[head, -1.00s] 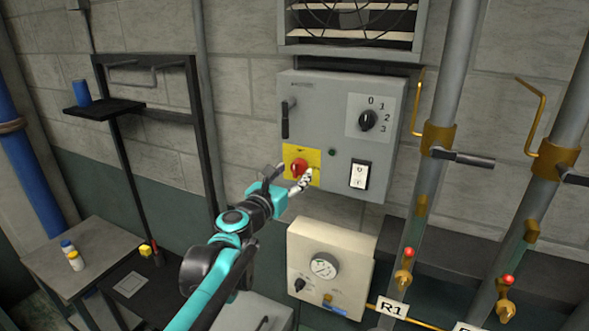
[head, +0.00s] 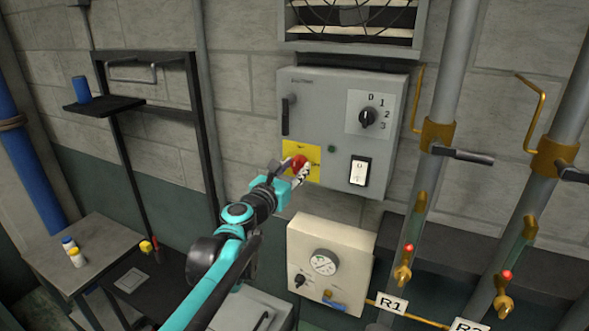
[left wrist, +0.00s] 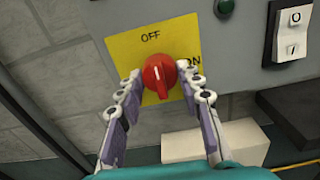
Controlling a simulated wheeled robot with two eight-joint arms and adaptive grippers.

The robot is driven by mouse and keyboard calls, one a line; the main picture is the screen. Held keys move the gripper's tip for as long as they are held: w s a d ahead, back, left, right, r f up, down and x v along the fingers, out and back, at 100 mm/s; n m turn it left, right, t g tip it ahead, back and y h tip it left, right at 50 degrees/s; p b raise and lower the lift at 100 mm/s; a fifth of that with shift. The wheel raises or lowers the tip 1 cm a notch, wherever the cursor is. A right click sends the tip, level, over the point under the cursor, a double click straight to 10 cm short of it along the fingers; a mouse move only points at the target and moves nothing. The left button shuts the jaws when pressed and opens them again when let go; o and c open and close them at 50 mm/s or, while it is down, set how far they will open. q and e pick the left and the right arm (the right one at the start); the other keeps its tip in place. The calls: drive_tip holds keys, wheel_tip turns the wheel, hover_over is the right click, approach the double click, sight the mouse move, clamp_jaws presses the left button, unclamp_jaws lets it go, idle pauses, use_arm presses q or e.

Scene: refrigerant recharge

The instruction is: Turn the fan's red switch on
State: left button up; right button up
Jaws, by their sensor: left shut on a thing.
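The red rotary switch (head: 299,161) sits on a yellow plate (head: 288,150) at the lower left of the grey control box (head: 330,90). In the left wrist view the red switch (left wrist: 158,75) has its grip bar pointing mostly down. The yellow plate (left wrist: 125,50) reads OFF above it and ON to its right. My left gripper (head: 290,170) is at the switch. In the left wrist view its fingers (left wrist: 160,87) lie on both sides of the knob, shut on it. The fan (head: 352,15) is above the box, partly cut off. My right gripper is not in view.
The box also carries a numbered black dial (head: 368,118), a white rocker switch (head: 360,172) and a black handle (head: 287,115). A cream gauge box (head: 330,262) is below. Grey pipes (head: 440,100) with valves stand to the right. A side table (head: 85,240) is at left.

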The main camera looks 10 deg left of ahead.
use_arm(q)
drive_tip(key=m+b, duration=0.1)
drive_tip(key=m, duration=0.3)
drive_tip(key=m+b, duration=0.1)
drive_tip(key=m, duration=0.3)
drive_tip(key=shift+m, duration=0.4)
drive_tip(key=m, duration=0.4)
drive_tip(key=shift+m+b, duration=0.3)
drive_tip(key=shift+b, duration=0.05)
drive_tip(key=shift+m, duration=2)
drive_tip(key=o, duration=1.2)
drive_tip(key=shift+c, duration=0.2)
